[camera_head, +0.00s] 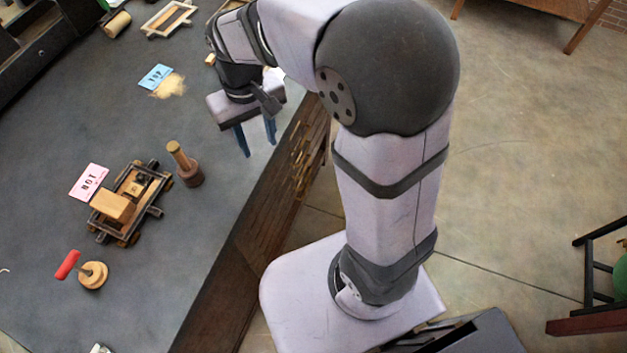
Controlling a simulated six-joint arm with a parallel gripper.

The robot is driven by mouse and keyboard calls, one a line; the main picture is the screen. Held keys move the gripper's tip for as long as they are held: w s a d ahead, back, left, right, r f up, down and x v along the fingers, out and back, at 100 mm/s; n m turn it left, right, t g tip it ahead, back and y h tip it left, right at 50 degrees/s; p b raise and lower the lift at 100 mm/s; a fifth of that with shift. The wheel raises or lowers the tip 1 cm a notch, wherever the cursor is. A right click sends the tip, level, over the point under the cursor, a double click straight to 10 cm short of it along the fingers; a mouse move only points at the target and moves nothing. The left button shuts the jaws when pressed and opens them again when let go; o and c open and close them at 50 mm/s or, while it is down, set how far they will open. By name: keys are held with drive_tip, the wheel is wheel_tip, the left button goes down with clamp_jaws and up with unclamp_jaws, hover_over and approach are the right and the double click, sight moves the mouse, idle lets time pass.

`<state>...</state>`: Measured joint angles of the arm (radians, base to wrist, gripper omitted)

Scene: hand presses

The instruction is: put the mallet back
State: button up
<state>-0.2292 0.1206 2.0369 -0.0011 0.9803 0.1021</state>
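What looks like the mallet (190,176) stands on the dark bench top, with a tan handle pointing up and leaning left and a thick brown head at the bottom. It is just right of a small wooden press-like frame (131,203). My gripper (256,144) hangs above the right edge of the bench, up and right of the mallet and apart from it. Its two blue fingers are spread with nothing between them. A round wooden piece (93,274) with a red handle (68,264) sits at the lower left; I cannot tell its exact kind.
A pink card (89,182) lies left of the press frame. A blue card (156,76) lies beside a tan pile (169,86) farther back. A wooden frame (168,18) and a wooden roll (117,24) are at the far end. The bench between mallet and gripper is clear.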

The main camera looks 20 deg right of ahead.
drive_tip(key=s+d+f, duration=0.3)
drive_tip(key=s+d, duration=0.1)
drive_tip(key=s, duration=0.1)
drive_tip(key=s+d+f+m, duration=0.1)
drive_tip(key=s+d+f, duration=0.1)
drive_tip(key=s, duration=0.4)
drive_tip(key=shift+s+d+f, duration=0.2)
drive_tip(key=shift+d+f, duration=0.2)
drive_tip(key=shift+d, duration=0.5)
